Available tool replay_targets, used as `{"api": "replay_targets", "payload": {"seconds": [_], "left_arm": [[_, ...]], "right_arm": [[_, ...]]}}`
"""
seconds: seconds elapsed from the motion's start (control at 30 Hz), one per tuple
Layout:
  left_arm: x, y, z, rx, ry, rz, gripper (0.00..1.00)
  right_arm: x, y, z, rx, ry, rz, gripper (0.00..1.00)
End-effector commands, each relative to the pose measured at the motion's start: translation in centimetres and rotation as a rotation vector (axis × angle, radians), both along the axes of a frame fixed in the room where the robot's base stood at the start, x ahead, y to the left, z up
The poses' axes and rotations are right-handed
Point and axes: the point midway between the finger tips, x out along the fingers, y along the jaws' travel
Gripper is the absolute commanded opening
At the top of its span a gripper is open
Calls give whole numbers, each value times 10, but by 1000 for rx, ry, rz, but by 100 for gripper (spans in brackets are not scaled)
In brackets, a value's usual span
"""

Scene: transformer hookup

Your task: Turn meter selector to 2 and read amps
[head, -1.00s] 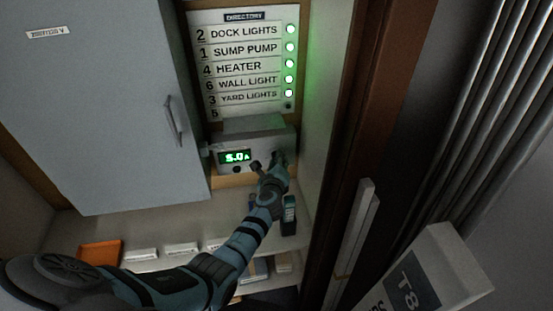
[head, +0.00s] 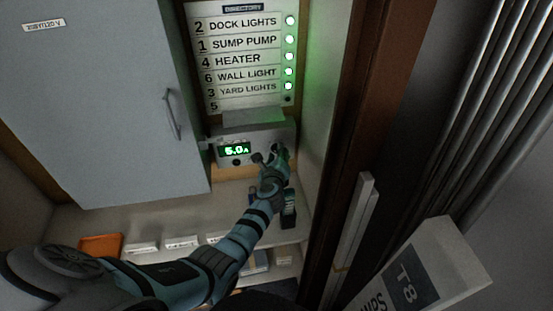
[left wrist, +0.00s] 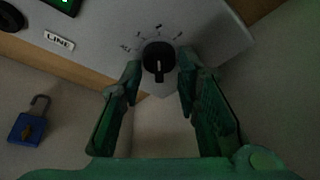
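The grey meter box (head: 262,130) is on the cabinet's back wall under the directory. Its green display (head: 234,150) appears to read 5.0 A. In the left wrist view the black selector knob (left wrist: 158,58) has a white mark pointing down in the picture. Scale marks arc above it, with ALL at the left; the others are too small to read surely. My left gripper (left wrist: 159,80) is open, with one finger on each side of the knob and small gaps showing. It hides the knob in the head view (head: 280,155). My right gripper is not in view.
The directory board (head: 243,60) has several lit green lamps; the row marked 5 is unlit. A grey cabinet door (head: 100,100) stands left. A blue padlock (left wrist: 27,128) shows below the LINE label. An orange tray (head: 101,245) and a dark handheld device (head: 289,210) are on the shelf.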

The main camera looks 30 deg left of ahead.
Motion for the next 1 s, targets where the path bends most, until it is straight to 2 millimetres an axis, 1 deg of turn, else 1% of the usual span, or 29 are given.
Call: {"api": "replay_targets", "payload": {"seconds": [0.07,0.17,0.4,0.5,0.63,1.0], "left_arm": [[-7,-3,1,-1,-1,1,30],[-23,-10,7,-4,-2,0,30],[-81,-34,25,-7,3,0,30],[-96,-41,30,-4,2,-3,30],[-104,-43,33,-3,3,-2,30],[-103,-43,34,-1,2,-2,30]], "right_arm": [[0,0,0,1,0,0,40],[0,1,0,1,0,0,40],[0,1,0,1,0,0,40],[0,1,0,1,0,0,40],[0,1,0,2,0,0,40],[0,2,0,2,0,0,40]]}}
